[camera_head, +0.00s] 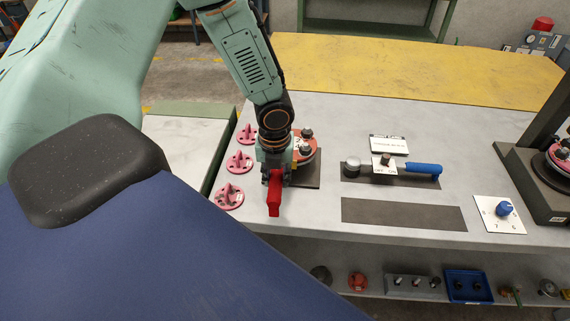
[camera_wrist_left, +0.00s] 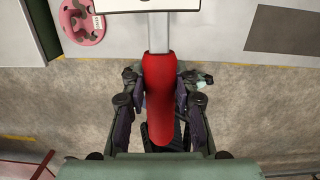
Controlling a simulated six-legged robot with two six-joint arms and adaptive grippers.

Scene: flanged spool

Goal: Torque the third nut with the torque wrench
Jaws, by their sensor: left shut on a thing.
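The red-handled torque wrench (camera_head: 274,197) is in my left gripper (camera_head: 272,172), its handle pointing toward the table's front edge. In the left wrist view the red handle (camera_wrist_left: 162,105) lies between the two fingers of the left gripper (camera_wrist_left: 160,82), and its grey shaft runs up under a white, dark-edged panel. The orange-red flanged spool (camera_head: 308,156) sits on a dark plate just right of my left wrist, with dark nuts (camera_head: 306,134) on top. My arm hides part of the spool and the wrench's head, so its contact with a nut cannot be told. My right gripper is not in view.
Several pink bracket parts (camera_head: 229,197) stand left of my gripper. A dark mat (camera_head: 350,180) holds a blue-handled tool (camera_head: 424,168) and a round metal piece (camera_head: 352,167). A blue dial (camera_head: 504,209) and a dark stand (camera_head: 540,200) are at the right. A lower shelf holds small parts.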

